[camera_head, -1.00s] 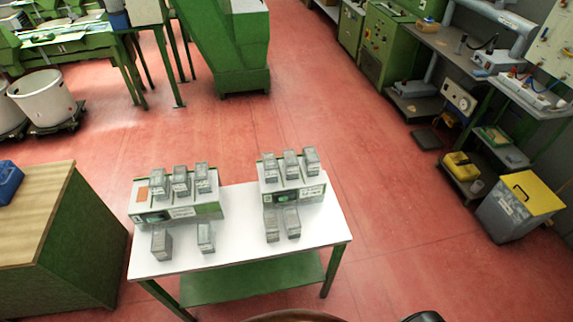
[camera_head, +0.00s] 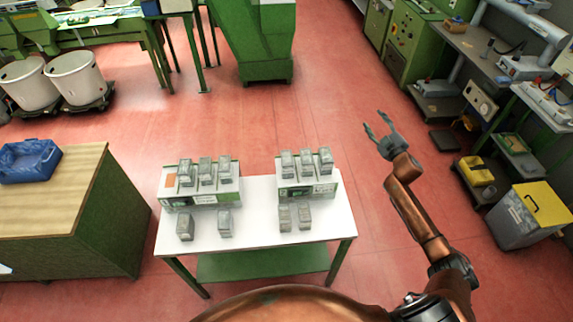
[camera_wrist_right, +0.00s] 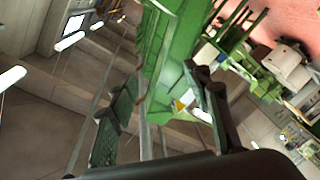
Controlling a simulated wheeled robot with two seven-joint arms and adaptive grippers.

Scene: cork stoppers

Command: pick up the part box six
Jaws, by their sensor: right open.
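Several small grey part boxes are on the white table (camera_head: 262,245). Three stand on the left green-and-white device (camera_head: 205,200), one of them a grey box (camera_head: 205,170). Three stand on the right device (camera_head: 306,191), one of them a grey box (camera_head: 306,162). Two lower boxes (camera_head: 185,227) (camera_head: 225,222) stand before the left device and two (camera_head: 285,217) (camera_head: 304,216) before the right. I cannot tell which is box six. My right gripper (camera_head: 378,128) is open and empty, raised to the right of the table. It touches no box. My left gripper is not in view.
A wooden-topped green cabinet (camera_head: 60,220) with a blue crate (camera_head: 28,160) stands left of the table. A yellow-lidded grey bin (camera_head: 515,232) and workbenches line the right side. The red floor (camera_head: 330,100) behind the table is clear.

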